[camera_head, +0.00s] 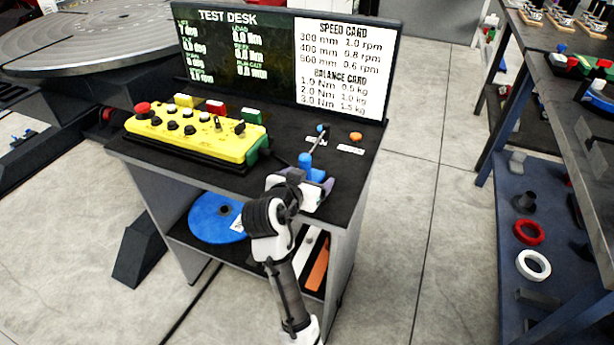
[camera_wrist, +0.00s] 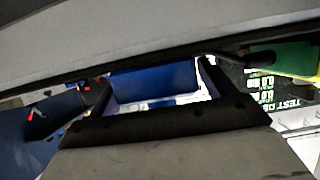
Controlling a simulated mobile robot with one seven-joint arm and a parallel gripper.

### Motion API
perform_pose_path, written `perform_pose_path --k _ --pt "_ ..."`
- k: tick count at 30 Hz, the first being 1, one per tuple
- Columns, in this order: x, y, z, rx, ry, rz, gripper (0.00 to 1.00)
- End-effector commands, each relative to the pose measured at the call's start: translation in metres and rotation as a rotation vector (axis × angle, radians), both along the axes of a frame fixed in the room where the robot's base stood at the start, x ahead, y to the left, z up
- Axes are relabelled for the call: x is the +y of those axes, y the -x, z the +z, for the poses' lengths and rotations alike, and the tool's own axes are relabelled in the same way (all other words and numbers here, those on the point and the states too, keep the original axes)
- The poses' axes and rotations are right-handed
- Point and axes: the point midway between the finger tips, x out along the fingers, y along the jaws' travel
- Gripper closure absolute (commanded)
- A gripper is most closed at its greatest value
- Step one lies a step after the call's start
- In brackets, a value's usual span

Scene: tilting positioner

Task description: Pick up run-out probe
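The run-out probe, with a blue body (camera_head: 307,163) and a thin stylus with a blue tip (camera_head: 321,129), stands at the front right of the test desk top (camera_head: 290,130). My gripper (camera_head: 316,184) is at the probe's low blue part, at the desk's front edge. In the wrist view a blue block (camera_wrist: 155,82), apparently the probe's base, lies between the two fingers of my gripper (camera_wrist: 155,90). The fingers flank it closely on both sides. Whether they press on it cannot be told. The wrist view is partly covered by a large dark-edged grey surface.
A yellow control box (camera_head: 195,132) with buttons stands left of the probe. An orange knob (camera_head: 355,136) and small labels lie to its right. The display board (camera_head: 275,55) rises behind. A blue disc (camera_head: 215,217) lies on the shelf below. A parts rack (camera_head: 545,190) stands right.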

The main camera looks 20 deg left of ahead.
Motion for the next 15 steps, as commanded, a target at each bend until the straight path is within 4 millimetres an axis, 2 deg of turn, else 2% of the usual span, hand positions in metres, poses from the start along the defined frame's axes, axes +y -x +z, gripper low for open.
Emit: perform_pose_path --k 2,15 --pt "0.0001 0.0002 0.0001 0.0 0.0 0.0 0.28" --pt "0.0002 0.0005 0.0002 0.0 0.0 0.0 0.85"
